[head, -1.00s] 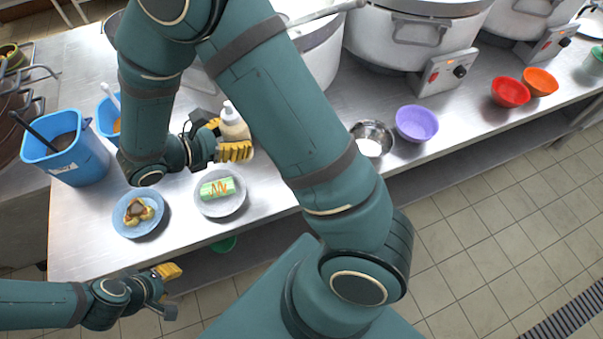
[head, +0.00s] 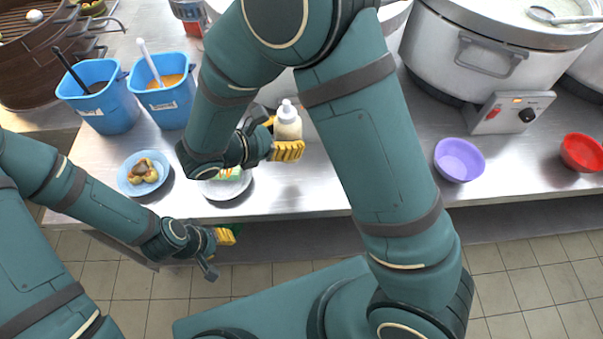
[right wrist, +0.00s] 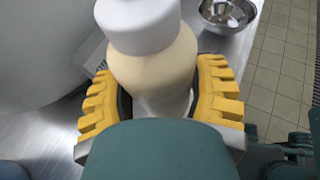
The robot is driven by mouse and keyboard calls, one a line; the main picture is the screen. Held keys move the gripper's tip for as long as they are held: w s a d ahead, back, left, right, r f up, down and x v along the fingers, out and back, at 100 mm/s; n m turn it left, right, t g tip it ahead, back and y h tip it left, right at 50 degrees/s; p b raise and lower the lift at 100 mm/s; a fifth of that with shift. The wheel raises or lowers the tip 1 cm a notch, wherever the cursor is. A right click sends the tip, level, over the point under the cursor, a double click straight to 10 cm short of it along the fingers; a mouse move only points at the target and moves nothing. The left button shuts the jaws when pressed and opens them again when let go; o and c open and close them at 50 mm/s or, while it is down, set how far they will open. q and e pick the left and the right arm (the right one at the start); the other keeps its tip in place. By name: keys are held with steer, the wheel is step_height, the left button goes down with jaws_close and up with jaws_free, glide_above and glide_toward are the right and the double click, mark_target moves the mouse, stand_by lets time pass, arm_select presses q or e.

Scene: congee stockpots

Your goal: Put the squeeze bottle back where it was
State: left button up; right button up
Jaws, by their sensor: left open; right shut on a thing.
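The squeeze bottle (head: 288,122) is cream-coloured with a white cap and stands about upright above the steel counter. My right gripper (head: 283,143) is shut on it. In the right wrist view the squeeze bottle (right wrist: 155,65) sits between the yellow ribbed fingers of the right gripper (right wrist: 158,100); its lower part is hidden, so I cannot tell if its base touches the counter. My left gripper (head: 222,250) is open and empty in front of the counter's front edge.
A plate (head: 240,187) with green food is partly hidden below my right gripper. A blue plate (head: 128,184) with food and two blue tubs (head: 105,118) are to the left. A large pot (head: 440,55) and purple bowl (head: 459,160) are to the right.

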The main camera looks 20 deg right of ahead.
step_height(320, 180, down, 6)
steer(key=shift+a+r+b, duration=0.1)
steer(key=shift+r+b, duration=0.1)
steer(key=shift+b, duration=0.45)
steer(key=shift+f+b, duration=0.5)
steer(key=shift+f, duration=1.55)
steer(key=o, duration=0.4)
steer(key=shift+f, duration=0.2)
steer(key=o, duration=0.4)
steer(key=shift+r, duration=0.15)
